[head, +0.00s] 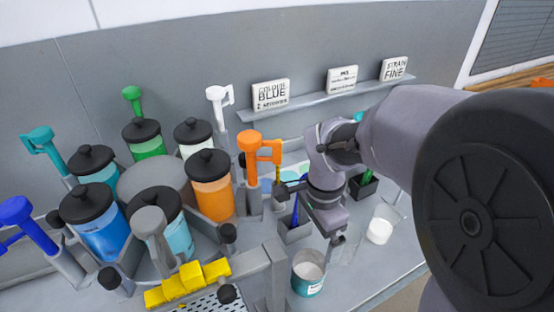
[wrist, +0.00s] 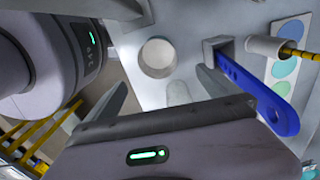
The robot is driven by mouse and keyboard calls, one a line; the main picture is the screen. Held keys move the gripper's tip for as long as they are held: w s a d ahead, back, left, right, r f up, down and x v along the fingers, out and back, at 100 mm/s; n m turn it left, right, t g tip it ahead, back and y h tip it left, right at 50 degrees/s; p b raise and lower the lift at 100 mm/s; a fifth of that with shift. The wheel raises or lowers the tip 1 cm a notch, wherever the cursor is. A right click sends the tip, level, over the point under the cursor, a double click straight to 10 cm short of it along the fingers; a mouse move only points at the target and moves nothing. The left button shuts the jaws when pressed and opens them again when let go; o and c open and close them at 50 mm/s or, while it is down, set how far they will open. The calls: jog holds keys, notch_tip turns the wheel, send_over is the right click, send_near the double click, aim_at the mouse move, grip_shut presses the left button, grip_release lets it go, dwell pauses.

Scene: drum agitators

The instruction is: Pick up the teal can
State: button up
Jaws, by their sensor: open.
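The teal can (head: 307,274) stands upright on the grey bench in the head view, near the front edge. Its side shows teal and white, and its round top is pale grey. My gripper (head: 311,214) is above and behind the can, apart from it, with its jaws open and empty. In the wrist view, the jaws of my gripper (wrist: 160,90) are spread. A pale round container (wrist: 158,58) shows beyond them; I cannot tell whether it is the teal can or the white cup.
A blue stirrer (head: 295,209) stands in a grey holder (head: 294,234) close to my gripper. A white cup (head: 379,231) is to the right. Several lidded drums, including an orange one (head: 212,198), crowd the left. A yellow stepped part (head: 188,284) is at front left.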

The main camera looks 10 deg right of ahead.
jog(key=b, duration=0.5)
send_near(308, 274)
jog(key=shift+s+a+f, duration=0.1)
jog(key=shift+s+f, duration=0.3)
jog(key=shift+s, duration=0.25)
jog(key=shift+s+f, duration=0.35)
jog(key=shift+s, duration=0.25)
jog(key=f, duration=0.1)
jog(key=f+b, duration=0.1)
jog(key=f, duration=0.1)
jog(key=f+b, duration=0.1)
jog(key=f, duration=0.1)
jog(key=shift+w+a+f, duration=0.1)
jog(key=shift+w+a, duration=0.2)
jog(key=c, duration=1.7)
jog(key=shift+r, duration=0.25)
notch_tip(308, 274, up, 10)
jog(key=p, duration=0.4)
jog(key=shift+f, duration=0.1)
